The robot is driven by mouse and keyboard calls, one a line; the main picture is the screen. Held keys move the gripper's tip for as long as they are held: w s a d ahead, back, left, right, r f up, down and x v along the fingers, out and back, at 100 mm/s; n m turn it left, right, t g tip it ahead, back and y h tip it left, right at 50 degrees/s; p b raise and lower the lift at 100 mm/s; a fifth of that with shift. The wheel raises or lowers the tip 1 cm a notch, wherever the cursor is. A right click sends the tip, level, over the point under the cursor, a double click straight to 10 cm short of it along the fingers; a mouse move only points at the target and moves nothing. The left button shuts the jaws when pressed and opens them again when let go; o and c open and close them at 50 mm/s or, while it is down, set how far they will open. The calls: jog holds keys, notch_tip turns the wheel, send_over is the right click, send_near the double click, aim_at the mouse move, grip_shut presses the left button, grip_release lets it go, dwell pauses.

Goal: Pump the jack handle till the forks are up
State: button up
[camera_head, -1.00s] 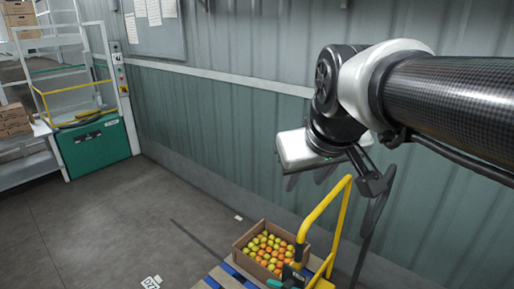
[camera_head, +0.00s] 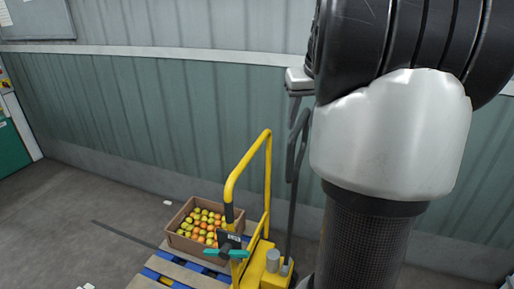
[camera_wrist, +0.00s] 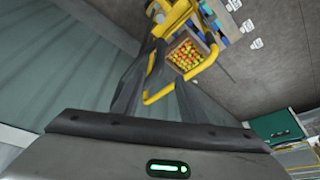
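The pallet jack's yellow loop handle (camera_head: 232,185) stands upright in the middle of the head view, above its yellow base and grey pump cylinder (camera_head: 273,261). A teal lever (camera_head: 226,253) shows near the handle's foot. The handle loop also shows in the wrist view (camera_wrist: 152,98), beyond and between the dark fingers. My gripper (camera_head: 297,112) is high and right of the handle, partly hidden by my arm. In the wrist view my gripper (camera_wrist: 168,72) has its fingers apart, with nothing visibly held. The forks are hidden under the pallet, so their height cannot be told.
A corrugated green-grey wall (camera_head: 130,110) runs close behind the jack. A green unit (camera_head: 12,150) stands at the far left.

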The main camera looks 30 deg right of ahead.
aim_at(291, 155)
jog(key=b+x, duration=0.1)
jog(key=x, duration=1.5)
jog(key=shift+f, duration=0.2)
grip_shut()
jog(key=shift+s+d, duration=0.1)
